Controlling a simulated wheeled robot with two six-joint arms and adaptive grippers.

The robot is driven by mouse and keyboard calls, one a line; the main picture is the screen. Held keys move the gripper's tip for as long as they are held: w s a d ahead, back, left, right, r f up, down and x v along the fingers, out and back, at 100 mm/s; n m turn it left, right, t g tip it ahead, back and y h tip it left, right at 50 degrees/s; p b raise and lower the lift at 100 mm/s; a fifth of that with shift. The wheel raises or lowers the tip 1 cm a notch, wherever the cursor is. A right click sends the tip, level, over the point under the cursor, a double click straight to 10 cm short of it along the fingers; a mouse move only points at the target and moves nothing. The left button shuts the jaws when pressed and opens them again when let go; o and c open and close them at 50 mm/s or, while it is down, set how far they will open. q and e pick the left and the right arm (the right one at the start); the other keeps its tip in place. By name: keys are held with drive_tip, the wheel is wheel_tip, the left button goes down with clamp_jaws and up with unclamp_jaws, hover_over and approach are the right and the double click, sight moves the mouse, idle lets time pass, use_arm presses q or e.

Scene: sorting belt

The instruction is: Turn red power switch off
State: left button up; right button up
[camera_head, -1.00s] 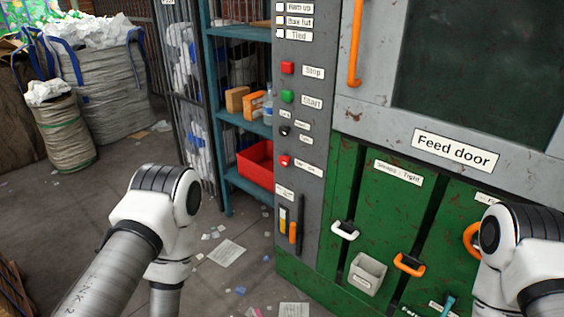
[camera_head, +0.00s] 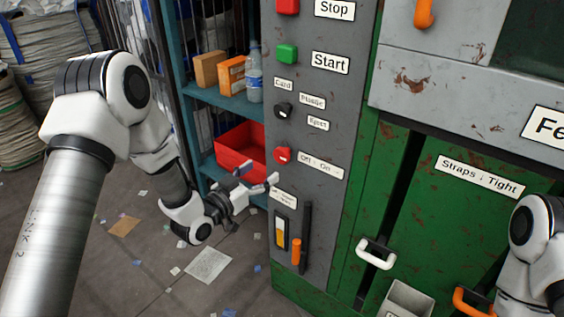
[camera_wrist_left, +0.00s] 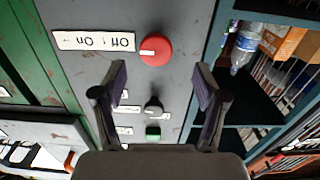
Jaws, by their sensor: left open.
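The red power switch (camera_head: 283,155) is a round red knob on the grey control panel, left of a label reading "Off : On". It also shows in the left wrist view (camera_wrist_left: 155,49), upside down, with a pale pointer mark on its face. My left gripper (camera_head: 258,175) is open and empty, beside the panel's left edge, a little below and left of the switch in the head view. In the wrist view its two fingertips (camera_wrist_left: 160,80) stand apart, with the switch beyond them and between them. My right arm shows at the right edge, but its gripper is out of view.
A black selector knob (camera_head: 283,111), the green Start button (camera_head: 286,54) and the red Stop button (camera_head: 287,5) sit above the switch. An orange-handled lever (camera_head: 297,251) is below. A teal shelf (camera_head: 222,100) with a red bin (camera_head: 231,158) stands left of the panel.

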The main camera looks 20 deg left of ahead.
sight(280, 156)
use_arm(q)
drive_tip(key=x, duration=0.2)
drive_tip(key=r+x, duration=0.1)
drive_tip(key=x, duration=0.4)
drive_tip(key=shift+d+r, duration=0.15)
drive_tip(key=shift+d, duration=0.15)
drive_tip(key=c, duration=1.1)
